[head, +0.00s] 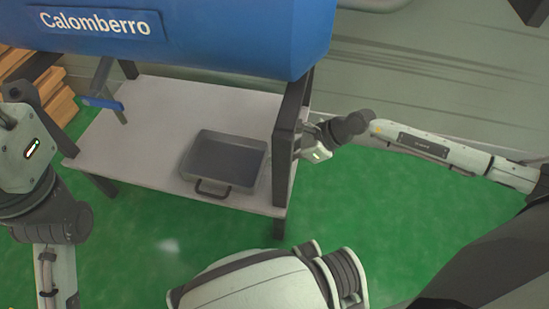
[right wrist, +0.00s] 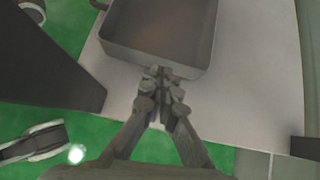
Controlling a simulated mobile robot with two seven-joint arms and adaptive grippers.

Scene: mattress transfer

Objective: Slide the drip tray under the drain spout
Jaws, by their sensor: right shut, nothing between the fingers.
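The drip tray (head: 222,160) is a grey, shallow rectangular pan with a dark handle on its near side. It lies on the right part of the pale table, and its corner fills the top of the right wrist view (right wrist: 160,40). The drain spout (head: 103,73), with a blue lever, hangs under the tank's left part, left of and apart from the tray. My right gripper (head: 298,148) is at the table's right end, partly hidden by a dark post. In the right wrist view its fingers (right wrist: 160,72) are shut and empty, right by the tray's outer wall; contact is unclear. My left gripper is out of view.
The blue tank (head: 220,35) hangs over the table (head: 145,150). The dark post (head: 290,115) stands at the table's right end, close to my right gripper. The tabletop between tray and spout is clear. Wooden boards (head: 50,90) lie at the left.

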